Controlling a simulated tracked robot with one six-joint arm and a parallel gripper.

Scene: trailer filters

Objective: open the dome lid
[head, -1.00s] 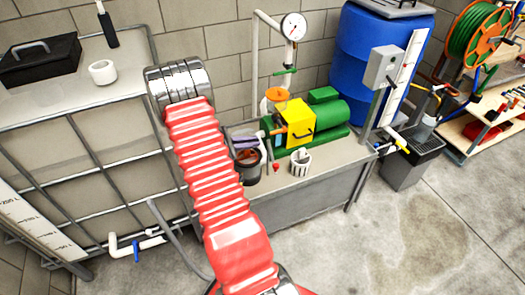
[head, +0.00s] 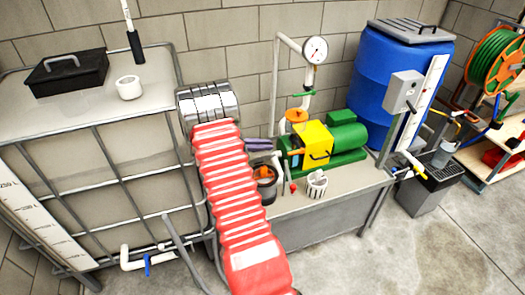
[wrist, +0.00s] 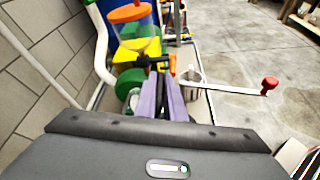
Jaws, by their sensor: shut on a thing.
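My gripper (head: 260,145) has purple fingers, closed together above and beside a dark round pot (head: 266,193) on the bench. The fingers also show in the wrist view (wrist: 162,98). They are shut on what seems to be the dome lid's grip, a small dark part between them, mostly hidden. The lid itself cannot be made out clearly; a pale grey piece shows just under the fingertips.
A yellow block (head: 316,146) and green pump (head: 348,138) stand right of the fingers. A pressure gauge (head: 315,49) on a pipe rises behind. A caged tank (head: 100,180) stands left.

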